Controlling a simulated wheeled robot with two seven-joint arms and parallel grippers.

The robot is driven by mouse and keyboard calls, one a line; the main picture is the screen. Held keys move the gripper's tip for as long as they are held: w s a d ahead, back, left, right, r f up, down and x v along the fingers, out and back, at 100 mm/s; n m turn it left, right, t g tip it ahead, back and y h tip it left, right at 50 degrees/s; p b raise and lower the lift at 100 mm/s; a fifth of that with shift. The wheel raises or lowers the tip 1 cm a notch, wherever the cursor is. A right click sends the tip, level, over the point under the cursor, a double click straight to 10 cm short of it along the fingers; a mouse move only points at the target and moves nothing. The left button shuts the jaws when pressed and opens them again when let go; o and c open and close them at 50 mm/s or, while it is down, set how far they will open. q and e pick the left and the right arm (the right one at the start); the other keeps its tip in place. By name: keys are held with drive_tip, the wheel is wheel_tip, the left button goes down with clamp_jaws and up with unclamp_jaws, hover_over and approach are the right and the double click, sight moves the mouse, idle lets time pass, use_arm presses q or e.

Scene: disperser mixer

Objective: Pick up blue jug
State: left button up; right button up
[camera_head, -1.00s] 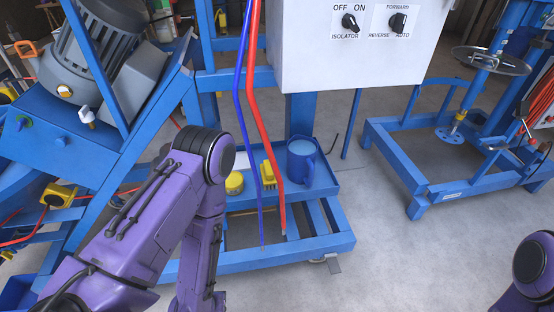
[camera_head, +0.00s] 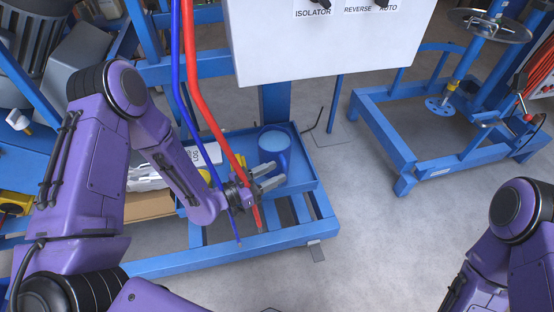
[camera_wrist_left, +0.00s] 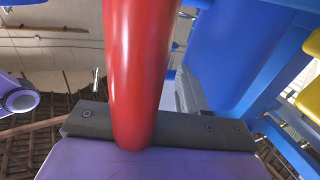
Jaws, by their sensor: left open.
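The blue jug (camera_head: 274,146) stands upright on the blue tray (camera_head: 300,192) of the machine frame, with its light blue inside showing. My left gripper (camera_head: 271,178) is open just in front of the jug, its two grey fingers pointing right. The near finger overlaps the jug's lower part in the picture, and I cannot tell whether they touch. Nothing shows between the fingers. In the left wrist view a large blue surface (camera_wrist_left: 228,50) fills the upper right, and I cannot tell if it is the jug. My right gripper is out of view.
A red hose (camera_head: 206,110) and a blue hose (camera_head: 178,70) hang down across my left wrist, and the red one (camera_wrist_left: 138,60) stands close in the left wrist view. A white control box (camera_head: 320,50) hangs above the tray.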

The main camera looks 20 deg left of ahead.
sight(285, 169)
use_arm(q)
drive_tip(key=x, duration=0.4)
drive_tip(key=shift+d+f, duration=0.3)
clamp_jaws()
drive_tip(key=shift+r, duration=0.2)
